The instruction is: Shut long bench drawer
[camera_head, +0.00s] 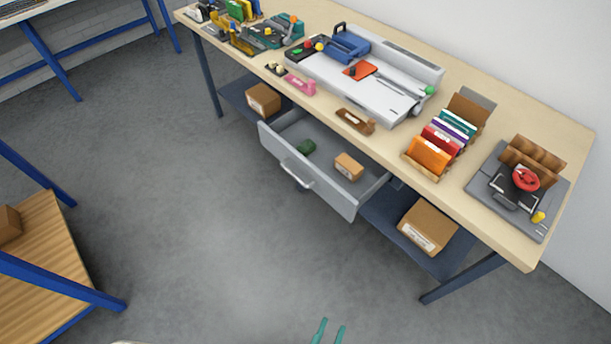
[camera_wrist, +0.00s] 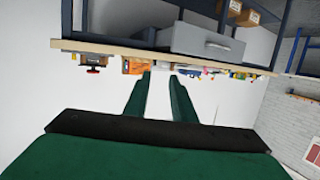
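The long bench drawer (camera_head: 314,187) is grey and stands pulled out under the long wooden bench (camera_head: 335,101). A silver bar handle (camera_head: 295,173) is on its front. Inside lie a small cardboard box (camera_head: 348,166) and a dark green item (camera_head: 306,147). My gripper (camera_head: 328,333) shows only as two green fingertips at the bottom edge, apart from the drawer and in front of it. In the wrist view, which looks upside down, my gripper (camera_wrist: 160,78) has its two green fingers apart with nothing between them. The drawer (camera_wrist: 205,42) shows beyond it at the top.
Cardboard boxes (camera_head: 427,227) lie on the blue lower shelf beside the drawer. A bench leg (camera_head: 462,277) stands at right. A wooden table with blue legs (camera_head: 45,270) is at lower left. The grey floor (camera_head: 200,220) before the drawer is clear.

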